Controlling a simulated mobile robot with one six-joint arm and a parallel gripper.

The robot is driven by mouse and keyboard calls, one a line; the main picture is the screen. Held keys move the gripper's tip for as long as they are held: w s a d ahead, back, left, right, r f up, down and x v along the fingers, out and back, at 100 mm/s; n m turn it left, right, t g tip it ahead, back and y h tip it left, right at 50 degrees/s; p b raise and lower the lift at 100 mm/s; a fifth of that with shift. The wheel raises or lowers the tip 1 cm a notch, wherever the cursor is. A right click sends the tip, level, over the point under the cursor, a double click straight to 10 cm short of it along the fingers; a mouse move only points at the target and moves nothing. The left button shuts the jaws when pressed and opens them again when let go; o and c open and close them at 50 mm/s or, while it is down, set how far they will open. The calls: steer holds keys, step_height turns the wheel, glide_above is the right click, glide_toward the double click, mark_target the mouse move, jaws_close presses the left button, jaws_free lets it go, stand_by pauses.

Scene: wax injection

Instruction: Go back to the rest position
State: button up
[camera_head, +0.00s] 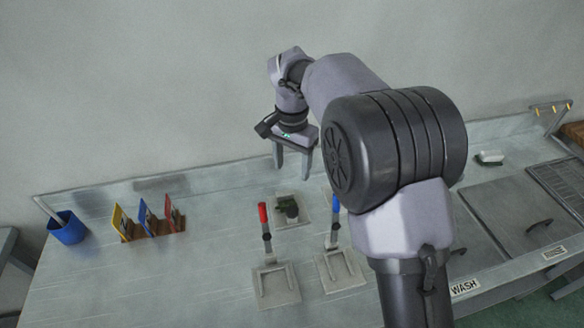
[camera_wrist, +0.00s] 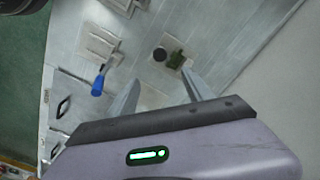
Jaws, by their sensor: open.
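My gripper (camera_head: 292,160) hangs from my raised arm above the back part of the metal bench (camera_head: 110,260), with its fingers pointing down. It is open and empty. In the wrist view my gripper (camera_wrist: 160,90) shows its two fingers spread apart, with the bench below. A dark green item (camera_head: 288,207) on a pale plate (camera_head: 291,222) stands on the bench below the gripper, apart from it. The green item also shows in the wrist view (camera_wrist: 176,59), beside a dark round piece (camera_wrist: 159,54).
A red-handled clamp (camera_head: 264,222) and a blue-handled clamp (camera_head: 334,235) stand at the front. A blue cup (camera_head: 68,229) and coloured holders (camera_head: 147,222) are left. Lidded basins, one marked WASH (camera_head: 464,287), are right. A wall rises behind the bench.

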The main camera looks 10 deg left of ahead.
steer(key=s+d+r+t+y+b, duration=0.1)
steer(key=s+d+r+b, duration=0.1)
steer(key=s+d+r, duration=0.5)
steer(key=s+d+r+t+y+b, duration=0.1)
steer(key=s+d+r+t+b, duration=0.15)
steer(key=s+d, duration=0.4)
steer(key=s+d+f+t+b, duration=0.1)
steer(key=s+d+f, duration=0.2)
steer(key=s, duration=0.3)
steer(key=s+d+f+t+b, duration=0.1)
steer(key=s+d+f+b, duration=0.1)
steer(key=s+d, duration=0.3)
steer(key=shift+s+f, duration=0.5)
steer(key=shift+s, duration=0.45)
